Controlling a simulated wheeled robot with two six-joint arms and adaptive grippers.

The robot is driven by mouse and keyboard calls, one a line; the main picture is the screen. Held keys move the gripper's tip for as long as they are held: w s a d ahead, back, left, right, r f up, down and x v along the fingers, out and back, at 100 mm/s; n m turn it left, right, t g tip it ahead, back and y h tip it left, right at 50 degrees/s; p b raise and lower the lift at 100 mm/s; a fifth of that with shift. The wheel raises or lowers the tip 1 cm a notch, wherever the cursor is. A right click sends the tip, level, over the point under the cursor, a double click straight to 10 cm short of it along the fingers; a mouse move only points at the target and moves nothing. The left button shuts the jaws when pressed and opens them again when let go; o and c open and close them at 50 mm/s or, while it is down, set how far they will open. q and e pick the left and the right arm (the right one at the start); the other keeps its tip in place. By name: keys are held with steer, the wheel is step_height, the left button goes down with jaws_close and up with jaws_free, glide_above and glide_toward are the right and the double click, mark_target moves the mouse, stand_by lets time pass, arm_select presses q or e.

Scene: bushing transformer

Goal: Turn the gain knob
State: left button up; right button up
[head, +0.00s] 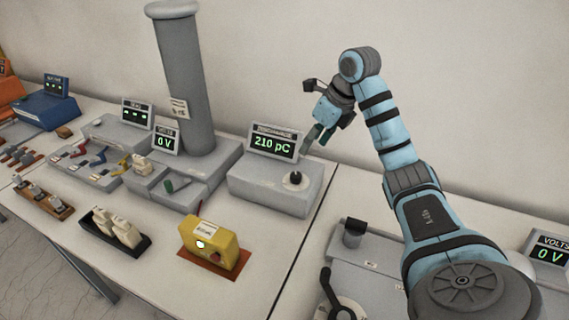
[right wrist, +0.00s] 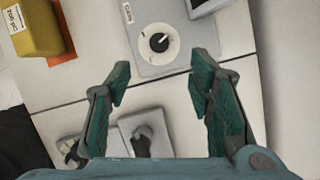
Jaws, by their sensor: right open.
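The gain knob (head: 295,178) is a black knob on a white round dial, on top of the grey box with the "210 pC" display (head: 273,145). In the right wrist view the knob (right wrist: 158,42) lies beyond the fingertips, between their lines, beside a small "GAIN" label (right wrist: 128,13). My right gripper (head: 318,138) is above and behind the box in the head view, apart from the knob. In the wrist view its two green fingers (right wrist: 160,78) are spread and empty. My left gripper is not in view.
A yellow box (head: 211,243) stands on a red-brown base in front of the grey box. A tall grey column (head: 183,80) rises to the left. Another grey panel with a lever (head: 329,285) is at front right. A wall stands behind the table.

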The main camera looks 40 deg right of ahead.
steer(key=x, duration=0.3)
glide_above(296, 175)
steer(key=s, duration=0.3)
steer(key=f, duration=0.5)
steer(key=shift+d+f+b, duration=0.25)
steer(key=shift+f+b, duration=0.05)
steer(key=shift+b, duration=0.05)
steer(key=x, duration=0.2)
steer(key=w+x, duration=0.1)
steer(key=x, duration=0.2)
steer(key=shift+r, duration=0.1)
steer(key=shift+s, duration=0.3)
steer(key=c, duration=0.3)
jaws_close()
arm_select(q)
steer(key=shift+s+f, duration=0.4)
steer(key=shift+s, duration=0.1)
